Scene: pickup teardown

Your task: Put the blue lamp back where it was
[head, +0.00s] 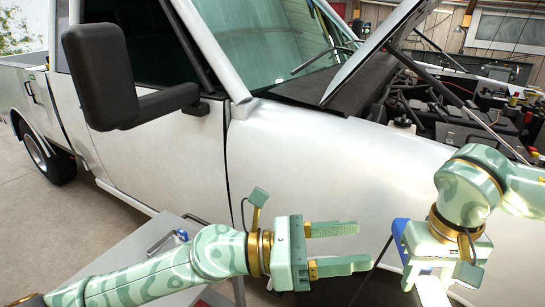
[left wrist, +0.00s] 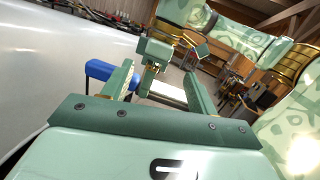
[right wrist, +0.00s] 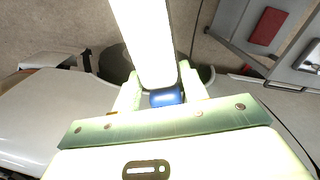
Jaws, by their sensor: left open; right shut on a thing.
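The blue lamp (head: 400,237) is at my right gripper (head: 432,275), beside the truck's front fender. The right gripper is shut on it; its blue part (right wrist: 167,97) shows between the fingers in the right wrist view, and a bright white bar (right wrist: 148,40) extends away from there. The fingers are partly washed out by glare. The lamp's blue part also shows in the left wrist view (left wrist: 98,70), beyond the left finger. My left gripper (head: 345,248) is open and empty, pointing right toward the lamp, with a gap between them.
The silver truck (head: 330,150) fills the middle, with a black side mirror (head: 105,75) sticking out at left. Its hood is raised over the engine bay (head: 450,120). A grey cart top (head: 150,245) lies at lower left, below my left arm. A red item (right wrist: 266,26) shows at upper right in the right wrist view.

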